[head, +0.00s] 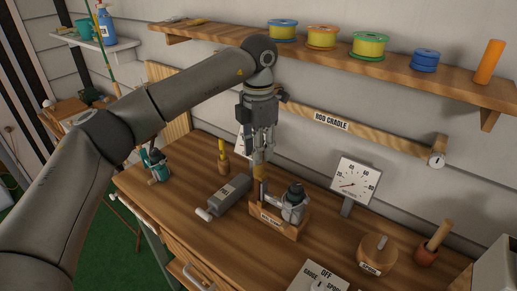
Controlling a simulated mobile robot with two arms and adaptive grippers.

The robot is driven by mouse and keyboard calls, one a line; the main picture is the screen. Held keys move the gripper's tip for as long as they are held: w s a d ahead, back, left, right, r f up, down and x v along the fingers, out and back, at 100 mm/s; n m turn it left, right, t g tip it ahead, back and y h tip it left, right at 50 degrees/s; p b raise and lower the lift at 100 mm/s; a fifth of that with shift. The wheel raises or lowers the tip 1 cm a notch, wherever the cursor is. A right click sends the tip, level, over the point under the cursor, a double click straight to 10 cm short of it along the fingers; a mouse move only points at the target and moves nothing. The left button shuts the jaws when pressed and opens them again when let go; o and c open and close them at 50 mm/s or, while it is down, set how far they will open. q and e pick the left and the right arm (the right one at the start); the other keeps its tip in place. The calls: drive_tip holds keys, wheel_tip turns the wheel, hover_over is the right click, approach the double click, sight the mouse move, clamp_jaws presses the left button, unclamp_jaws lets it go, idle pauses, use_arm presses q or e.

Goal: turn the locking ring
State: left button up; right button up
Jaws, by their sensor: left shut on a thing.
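My left gripper (262,150) reaches down over the workbench (330,236) with its fingers shut at the top of an upright tan-and-grey post (259,172). The post stands at the left side of a small labelled wooden stand (292,235). A grey fishing reel (294,203) sits on the same stand, to the right of the post. I cannot make out the locking ring as a separate part; the fingers and the small scale hide the detail there. My right gripper is not in view.
A grey box (229,192) lies left of the stand. A dial gauge (354,186), a wooden spool drum (377,250) and a switch panel (318,278) are to the right. A teal reel (157,166) stands at the left. A shelf (400,74) with line spools runs above.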

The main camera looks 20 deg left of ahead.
use_arm(q)
drive_tip(key=m, duration=0.4)
drive_tip(key=shift+r+m, duration=0.1)
drive_tip(key=shift+m, duration=0.2)
drive_tip(key=m, duration=0.3)
drive_tip(key=shift+m, duration=0.4)
drive_tip(key=m, duration=0.4)
drive_tip(key=shift+m, duration=2.1)
drive_tip(key=o, duration=1)
drive_tip(key=shift+o, duration=0.2)
wheel_tip(320, 180, up, 12)
